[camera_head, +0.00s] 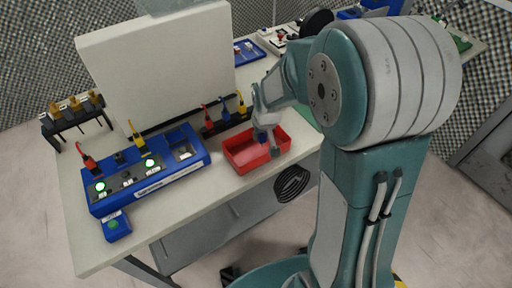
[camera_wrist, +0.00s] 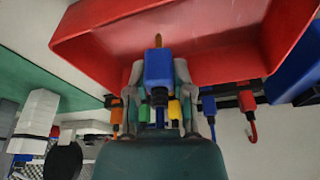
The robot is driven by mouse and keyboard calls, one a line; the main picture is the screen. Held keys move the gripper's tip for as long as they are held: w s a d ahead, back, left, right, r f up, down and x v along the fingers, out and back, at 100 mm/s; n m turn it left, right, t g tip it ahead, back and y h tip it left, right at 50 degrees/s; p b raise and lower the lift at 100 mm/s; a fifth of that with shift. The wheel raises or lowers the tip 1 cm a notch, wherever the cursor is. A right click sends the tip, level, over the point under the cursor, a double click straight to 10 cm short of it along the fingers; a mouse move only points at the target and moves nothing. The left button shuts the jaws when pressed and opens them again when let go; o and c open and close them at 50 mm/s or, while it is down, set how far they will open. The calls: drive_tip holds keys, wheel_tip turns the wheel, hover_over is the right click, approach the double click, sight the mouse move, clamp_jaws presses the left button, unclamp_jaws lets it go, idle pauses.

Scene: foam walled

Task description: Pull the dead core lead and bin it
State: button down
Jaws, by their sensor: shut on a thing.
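My gripper (camera_head: 266,142) is over the red bin (camera_head: 243,163) on the bench. In the wrist view my gripper (camera_wrist: 158,82) is shut on a blue plug (camera_wrist: 157,66) with a brass tip. The tip points toward the red bin (camera_wrist: 85,45), whose wall fills the upper part of that view. I cannot tell whether the plug touches the bin. The blue console (camera_head: 150,180) at left holds a red lead (camera_head: 88,163) and a yellow lead (camera_head: 138,141). Green lamps glow beside both, and a dark socket area lies between them.
A rack behind the bin holds red (camera_head: 207,117), blue (camera_head: 224,112) and yellow (camera_head: 241,103) leads. A black rack (camera_head: 76,111) with several yellow-topped plugs stands at left. A white upright panel (camera_head: 160,65) rises behind the console. A small blue button box (camera_head: 116,226) sits near the front edge.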

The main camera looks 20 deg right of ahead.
drive_tip(key=shift+c, duration=2.1)
unclamp_jaws()
drive_tip(key=shift+d, duration=0.1)
drive_tip(key=v, duration=1.2)
drive_tip(key=s+r+t, duration=0.1)
drive_tip(key=s+r, duration=0.2)
drive_tip(key=s, duration=0.6)
drive_tip(key=s+r+t, duration=0.1)
drive_tip(key=s+r, duration=0.2)
drive_tip(key=s, duration=0.6)
drive_tip(key=shift+s+r+m+t, duration=0.2)
drive_tip(key=shift+r+m+t, duration=0.05)
drive_tip(key=shift+m+t, duration=0.05)
